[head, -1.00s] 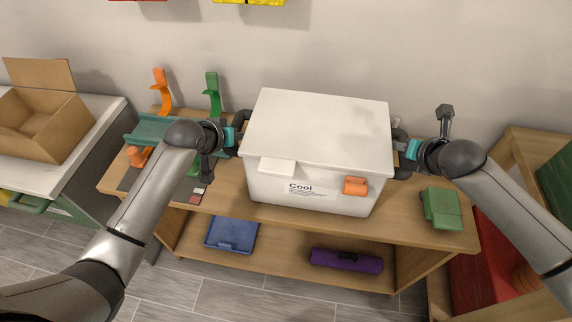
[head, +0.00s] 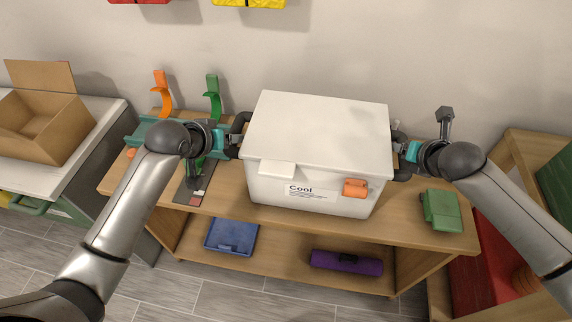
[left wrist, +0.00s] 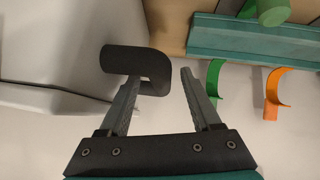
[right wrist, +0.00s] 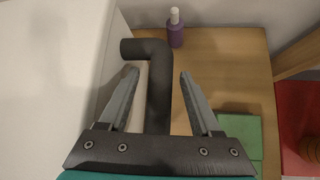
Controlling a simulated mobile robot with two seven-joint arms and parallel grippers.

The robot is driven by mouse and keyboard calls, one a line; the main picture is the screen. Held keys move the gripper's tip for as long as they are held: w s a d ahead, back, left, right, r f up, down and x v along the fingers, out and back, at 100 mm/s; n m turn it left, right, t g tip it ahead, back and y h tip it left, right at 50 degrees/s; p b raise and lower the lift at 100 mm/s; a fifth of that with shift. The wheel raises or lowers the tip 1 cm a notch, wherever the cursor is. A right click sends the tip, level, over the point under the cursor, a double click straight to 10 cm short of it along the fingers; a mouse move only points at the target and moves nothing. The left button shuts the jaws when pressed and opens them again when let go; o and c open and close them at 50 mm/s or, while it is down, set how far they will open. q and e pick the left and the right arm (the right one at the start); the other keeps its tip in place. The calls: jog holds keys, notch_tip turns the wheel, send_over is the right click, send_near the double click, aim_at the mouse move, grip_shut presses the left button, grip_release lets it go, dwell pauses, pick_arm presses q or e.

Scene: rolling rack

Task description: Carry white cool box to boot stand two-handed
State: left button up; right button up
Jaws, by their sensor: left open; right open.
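The white cool box (head: 318,130) stands level on the wooden bench, lid shut, with a "Cool" label and an orange latch on its front. Its dark left handle (left wrist: 140,62) shows in the left wrist view, and its right handle (right wrist: 159,85) in the right wrist view. My left gripper (head: 234,141) is open at the left handle; the handle's bent end lies between the fingers, nearer one finger. My right gripper (head: 402,154) is open, with the right handle's bar between its fingers. I cannot tell which thing is the boot stand.
The wooden bench (head: 225,195) holds a teal rack (head: 150,132) with orange and green hooks at left and a green case (head: 441,210) at right. A purple bottle (right wrist: 175,30) stands behind the right handle. A blue tray (head: 231,235) and purple roll (head: 346,262) lie below.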

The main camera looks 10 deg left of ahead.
pick_arm(q)
jog(key=v, duration=0.7)
jog(key=shift+s+r, duration=0.15)
jog(key=shift+s, duration=0.05)
pick_arm(e)
jog(key=v, duration=1.2)
pick_arm(q)
jog(key=o, duration=0.6)
jog(key=shift+c, duration=0.2)
jog(key=p+v, duration=1)
jog(key=p, duration=0.1)
pick_arm(e)
notch_tip(320, 180, up, 11)
dwell(1.2)
dwell(0.5)
